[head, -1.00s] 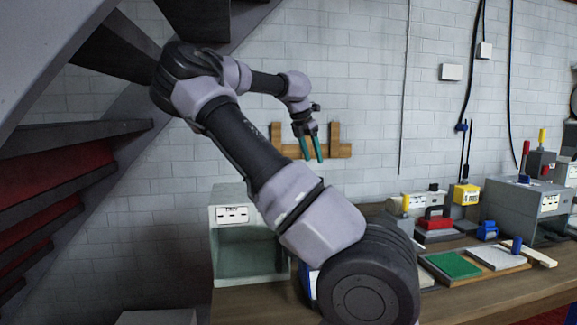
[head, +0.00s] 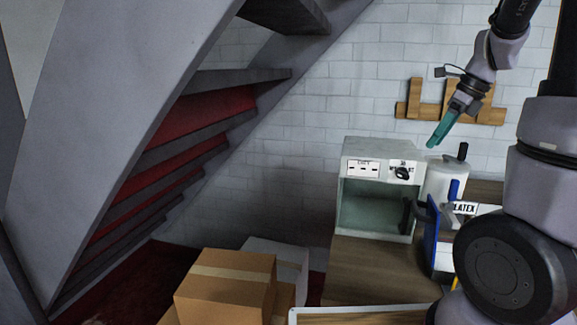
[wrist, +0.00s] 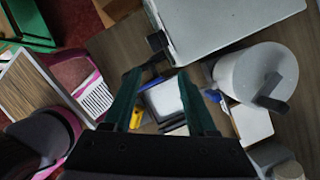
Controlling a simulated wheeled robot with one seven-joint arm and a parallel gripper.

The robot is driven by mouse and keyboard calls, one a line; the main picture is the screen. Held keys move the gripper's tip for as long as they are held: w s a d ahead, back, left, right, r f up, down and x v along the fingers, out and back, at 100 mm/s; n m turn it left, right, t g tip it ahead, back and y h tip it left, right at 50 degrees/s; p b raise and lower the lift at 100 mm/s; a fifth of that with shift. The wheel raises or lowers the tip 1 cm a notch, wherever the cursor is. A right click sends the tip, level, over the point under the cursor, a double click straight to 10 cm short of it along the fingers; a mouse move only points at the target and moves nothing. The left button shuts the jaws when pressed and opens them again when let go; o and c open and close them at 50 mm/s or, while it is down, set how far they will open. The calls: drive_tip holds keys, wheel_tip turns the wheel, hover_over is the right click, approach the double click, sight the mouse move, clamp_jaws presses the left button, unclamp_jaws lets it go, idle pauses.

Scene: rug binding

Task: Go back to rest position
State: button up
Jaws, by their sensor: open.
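My gripper (head: 436,134) hangs in the air at the upper right of the head view, with teal fingers pointing down and left, in front of the wall. In the wrist view my gripper (wrist: 158,98) shows its two teal fingers spread apart with nothing held between them. Below it, well apart, are the wooden bench and the things on it. My arm is raised and bent, with its upper part cut off by the top edge of the head view.
A grey open-fronted box (head: 378,150) stands on the bench (head: 365,268), beside a white pot (head: 446,178). A wooden rack (head: 412,108) is on the wall. Cardboard boxes (head: 228,283) stand at lower centre. Stairs (head: 195,130) fill the left.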

drive_tip(key=s+a+r+n+t+h, duration=0.1)
drive_tip(key=s+a+r+n, duration=0.3)
drive_tip(key=n, duration=0.7)
drive_tip(key=s+a+r+n+t, duration=0.3)
drive_tip(key=s+a+r+n, duration=0.2)
drive_tip(key=s+a+n, duration=0.3)
drive_tip(key=s+n, duration=0.2)
drive_tip(key=n, duration=0.2)
drive_tip(key=shift+s+a+h, duration=0.35)
drive_tip(key=shift+a+h, duration=0.05)
drive_tip(key=shift+r, duration=0.1)
